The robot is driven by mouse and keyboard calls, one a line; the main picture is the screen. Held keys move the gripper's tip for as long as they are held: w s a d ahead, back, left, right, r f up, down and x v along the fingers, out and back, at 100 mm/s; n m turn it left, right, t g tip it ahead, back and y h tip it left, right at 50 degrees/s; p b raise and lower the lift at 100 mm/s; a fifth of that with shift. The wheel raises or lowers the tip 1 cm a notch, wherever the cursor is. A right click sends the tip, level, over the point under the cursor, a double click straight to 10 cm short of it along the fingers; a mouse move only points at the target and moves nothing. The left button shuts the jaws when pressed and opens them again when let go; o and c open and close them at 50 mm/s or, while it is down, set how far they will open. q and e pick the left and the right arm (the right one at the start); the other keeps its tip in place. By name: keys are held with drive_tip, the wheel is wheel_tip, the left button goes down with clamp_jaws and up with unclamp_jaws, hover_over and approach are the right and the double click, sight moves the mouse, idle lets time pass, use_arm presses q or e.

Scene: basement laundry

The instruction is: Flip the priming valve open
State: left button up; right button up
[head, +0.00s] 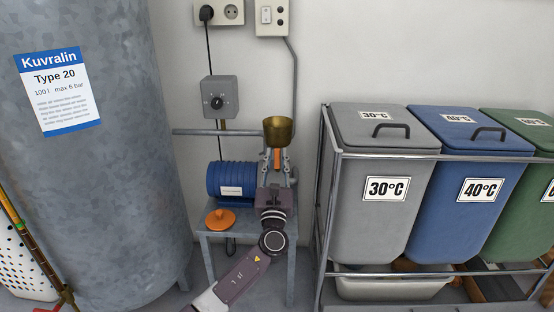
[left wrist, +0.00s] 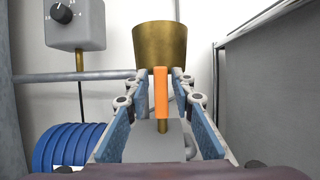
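The priming valve's orange lever (head: 277,159) stands upright just below a brass funnel (head: 279,131). In the left wrist view the lever (left wrist: 161,93) is near the middle, with a short brass stem below it and the funnel (left wrist: 160,46) above and behind. My left gripper (head: 276,156) is at the valve, one finger on each side of the lever. In the left wrist view its blue-padded fingers (left wrist: 165,82) are spread apart; I cannot tell whether a tip touches the lever. The valve body is mostly hidden behind my gripper. My right gripper is not in view.
A blue ribbed pump motor (head: 229,178) and an orange cap (head: 221,219) sit on a grey stand (head: 250,236). A large metal tank (head: 90,200) is at left. A rack with laundry bins (head: 378,200) is at right. A horizontal pipe (head: 210,132) runs behind.

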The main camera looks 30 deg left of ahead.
use_arm(q)
drive_tip(key=shift+o, duration=0.4)
drive_tip(key=v, duration=1.2)
